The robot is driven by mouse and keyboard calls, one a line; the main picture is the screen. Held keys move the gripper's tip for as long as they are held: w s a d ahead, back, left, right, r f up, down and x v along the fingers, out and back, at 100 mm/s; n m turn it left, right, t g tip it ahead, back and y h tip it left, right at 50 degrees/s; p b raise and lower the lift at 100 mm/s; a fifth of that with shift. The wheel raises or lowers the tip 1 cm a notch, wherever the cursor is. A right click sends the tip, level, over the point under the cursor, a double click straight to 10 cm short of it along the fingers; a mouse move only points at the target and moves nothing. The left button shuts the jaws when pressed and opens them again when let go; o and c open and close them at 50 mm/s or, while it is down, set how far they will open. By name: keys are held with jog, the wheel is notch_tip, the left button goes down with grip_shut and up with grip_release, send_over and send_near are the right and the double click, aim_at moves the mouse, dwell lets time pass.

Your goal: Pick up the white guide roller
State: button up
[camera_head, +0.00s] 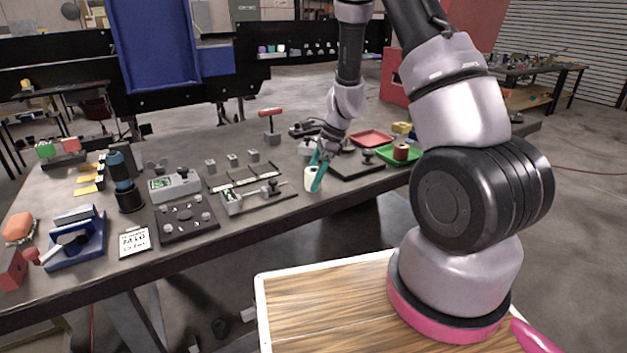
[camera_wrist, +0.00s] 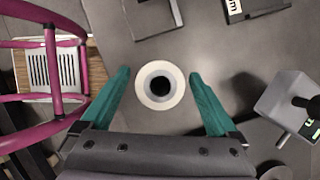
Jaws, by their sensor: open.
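The white guide roller (camera_head: 311,179) stands upright near the front edge of the dark grey table (camera_head: 240,222). In the wrist view the roller (camera_wrist: 146,97) is seen from above as a pale ring with a dark centre hole. My gripper (camera_head: 319,172) has teal fingers and is at the roller, pointing down. In the wrist view my gripper (camera_wrist: 164,74) is open, with one finger on each side of the roller and a gap on both sides. Nothing is held.
A dark fixture with a bar (camera_head: 252,196) lies left of the roller. A dark plate with a knob (camera_head: 357,166), a red tray (camera_head: 371,138) and a green tray (camera_head: 392,156) lie to the right. The table's front edge is close to the roller.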

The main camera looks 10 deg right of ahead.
grip_shut()
dwell(0.3)
